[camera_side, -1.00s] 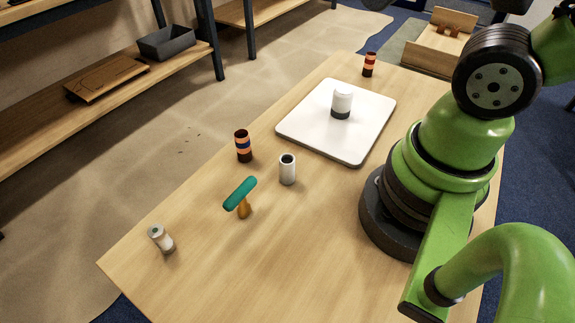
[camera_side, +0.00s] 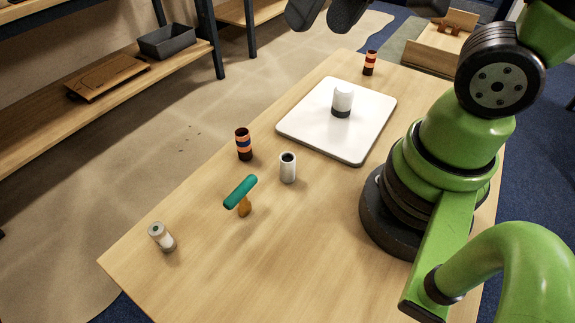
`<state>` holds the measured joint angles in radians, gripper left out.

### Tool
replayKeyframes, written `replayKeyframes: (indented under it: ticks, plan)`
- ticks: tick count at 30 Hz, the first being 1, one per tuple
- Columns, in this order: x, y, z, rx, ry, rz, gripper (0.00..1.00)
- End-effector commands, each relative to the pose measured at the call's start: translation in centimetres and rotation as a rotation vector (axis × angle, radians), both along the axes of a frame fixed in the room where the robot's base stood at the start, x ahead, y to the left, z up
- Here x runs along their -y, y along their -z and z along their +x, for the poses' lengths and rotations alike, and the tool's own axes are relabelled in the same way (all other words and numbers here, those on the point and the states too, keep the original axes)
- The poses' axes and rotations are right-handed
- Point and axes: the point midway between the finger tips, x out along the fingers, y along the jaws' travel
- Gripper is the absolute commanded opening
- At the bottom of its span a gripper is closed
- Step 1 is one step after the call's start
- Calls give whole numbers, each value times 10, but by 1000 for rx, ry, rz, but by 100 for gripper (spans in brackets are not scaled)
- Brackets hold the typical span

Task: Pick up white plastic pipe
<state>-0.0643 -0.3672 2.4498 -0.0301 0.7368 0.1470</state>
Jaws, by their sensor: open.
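A white hollow pipe (camera_side: 288,169) stands upright near the middle of the wooden table, its dark opening facing up. A second whitish cylinder (camera_side: 162,238) with a grey top stands tilted-looking at the table's front left; its exact kind is hard to tell. A white cylinder with a dark lower band (camera_side: 342,100) stands on the white board (camera_side: 310,138). My gripper (camera_side: 322,25) shows at the top edge, its two dark fingers apart and nothing between them. It is well away from the pipe, and the rest of it is cut off by the frame.
A teal-topped piece with an orange stem (camera_side: 241,194) stands left of the pipe. A dark banded cylinder (camera_side: 243,145) stands behind it, and a red banded one (camera_side: 370,63) at the far end. The table front is clear.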

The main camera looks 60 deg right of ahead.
Motion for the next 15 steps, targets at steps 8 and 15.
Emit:
replayKeyframes:
  ticks: [8,15]
  plan:
    - [-11,86,34,-269,-8,-77,58]
    - [-17,142,36,-399,-20,-122,58]
